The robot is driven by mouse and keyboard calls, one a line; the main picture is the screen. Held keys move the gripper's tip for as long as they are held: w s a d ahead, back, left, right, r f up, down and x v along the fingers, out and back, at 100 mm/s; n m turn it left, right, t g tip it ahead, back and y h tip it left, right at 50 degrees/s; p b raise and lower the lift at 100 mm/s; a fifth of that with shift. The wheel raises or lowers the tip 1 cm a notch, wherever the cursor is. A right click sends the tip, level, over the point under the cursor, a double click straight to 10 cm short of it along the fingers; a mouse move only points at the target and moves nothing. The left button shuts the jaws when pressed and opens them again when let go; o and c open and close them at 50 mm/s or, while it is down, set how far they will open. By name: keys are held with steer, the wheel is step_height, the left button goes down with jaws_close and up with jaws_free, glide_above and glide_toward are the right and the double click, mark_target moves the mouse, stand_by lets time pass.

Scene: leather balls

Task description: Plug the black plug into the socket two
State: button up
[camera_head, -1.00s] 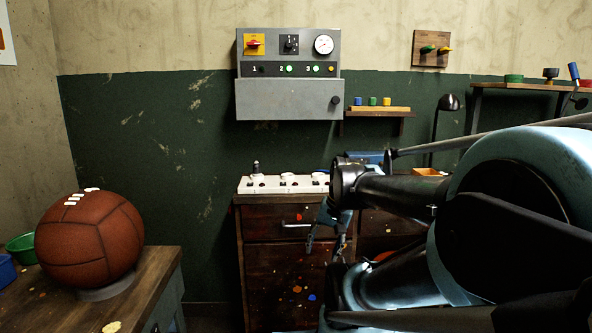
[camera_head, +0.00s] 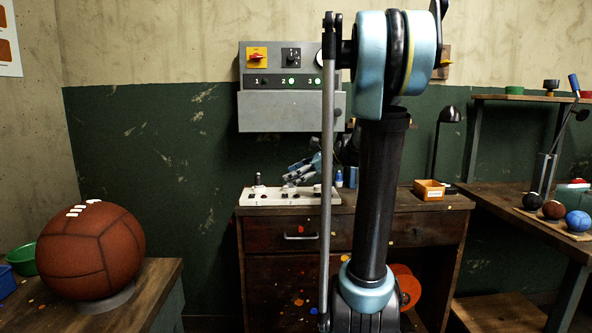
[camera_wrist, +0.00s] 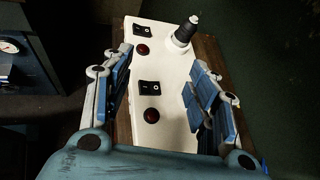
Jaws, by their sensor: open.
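The white socket strip (camera_head: 278,197) lies on top of the wooden cabinet, with round sockets along it. A dark plug (camera_head: 258,180) stands upright at its left end. In the wrist view the plug (camera_wrist: 185,33) stands at the far end of the strip (camera_wrist: 165,110), near two black switches and two red lamps. My gripper (camera_head: 292,172) is just above the strip, to the right of the plug. In the wrist view its blue fingers (camera_wrist: 160,65) are spread wide with nothing between them. The right finger may hide sockets along that edge. I cannot tell which socket is two.
A grey wall panel (camera_head: 290,110) has lamps 2 and 3 lit green. My arm blocks its right side. A small blue bottle (camera_head: 339,179) and an orange box (camera_head: 430,189) stand on the cabinet. A leather ball (camera_head: 90,250) rests on the left table.

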mark_target(258, 178)
steer(key=w+r+m+y, duration=0.1)
steer(key=w+r+m, duration=0.1)
steer(key=w, duration=0.2)
steer(key=x, duration=1.6)
steer(key=shift+w+a+f, duration=0.1)
steer(key=shift+w+a, duration=0.05)
steer(key=shift+w, duration=0.35)
steer(key=shift+t, duration=0.3)
steer(key=shift+c, duration=0.5)
jaws_close()
steer(key=shift+r, duration=0.2)
steer(key=shift+r, duration=0.8)
steer(key=shift+r, duration=0.35)
steer(key=shift+r, duration=0.35)
steer(key=shift+r, duration=0.6)
